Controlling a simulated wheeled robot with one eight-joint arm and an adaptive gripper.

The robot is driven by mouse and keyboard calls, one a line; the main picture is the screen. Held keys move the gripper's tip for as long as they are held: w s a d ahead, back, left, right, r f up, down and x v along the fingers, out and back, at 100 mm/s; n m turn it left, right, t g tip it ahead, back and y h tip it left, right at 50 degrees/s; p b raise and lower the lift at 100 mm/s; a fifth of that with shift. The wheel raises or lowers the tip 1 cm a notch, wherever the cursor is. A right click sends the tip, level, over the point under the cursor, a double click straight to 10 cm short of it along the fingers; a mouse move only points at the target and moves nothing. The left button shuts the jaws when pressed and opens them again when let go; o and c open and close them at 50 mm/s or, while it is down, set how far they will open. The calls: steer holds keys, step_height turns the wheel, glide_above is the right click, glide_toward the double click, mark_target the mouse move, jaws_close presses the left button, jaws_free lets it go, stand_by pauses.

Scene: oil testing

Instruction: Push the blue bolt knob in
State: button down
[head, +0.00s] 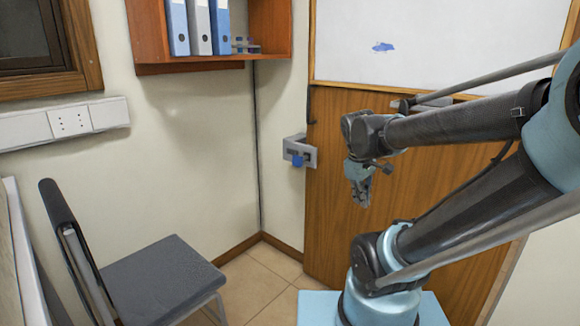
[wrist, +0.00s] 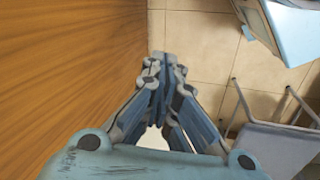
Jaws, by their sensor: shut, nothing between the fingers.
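The blue bolt knob (head: 297,161) sits on a grey metal latch bracket (head: 300,150) at the left edge of the wooden door (head: 400,190), in the head view. My gripper (head: 361,198) is to the right of the knob and a little lower, in front of the door and apart from the latch. Its fingers point down. In the wrist view the fingers of my gripper (wrist: 163,62) are together with nothing between them. The knob and latch do not show in the wrist view.
A dark grey chair (head: 160,280) stands at the lower left, and its frame shows in the wrist view (wrist: 275,130). A wooden shelf (head: 150,30) with binders hangs above left. A white board (head: 430,40) is on the door. Tiled floor (head: 262,275) is free near the corner.

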steer(key=w+a+r+n+t+h, duration=0.1)
steer(key=w+a+r+n, duration=0.2)
steer(key=w+a+n, duration=0.4)
steer(key=w+a+r+n+t+h, duration=0.1)
steer(key=w+a+r+n, duration=0.1)
steer(key=w+a+n, duration=0.45)
steer(key=w+a+n+t, duration=0.1)
steer(key=w+a+n, duration=0.2)
steer(key=w+a, duration=0.2)
steer(key=w+a+n+t+h, duration=0.1)
steer(key=w+a+n, duration=0.3)
steer(key=a, duration=0.8)
steer(key=shift+w+f+t+h, duration=0.15)
steer(key=shift+w+t+h, duration=0.15)
steer(key=shift+w+t, duration=0.1)
steer(key=shift+d, duration=0.1)
steer(key=w+d+r+x, duration=0.1)
steer(key=r+x, duration=0.1)
steer(key=x, duration=1)
steer(key=shift+w+d+f, duration=0.25)
steer(key=shift+w+f, duration=0.05)
steer(key=shift+w, duration=0.25)
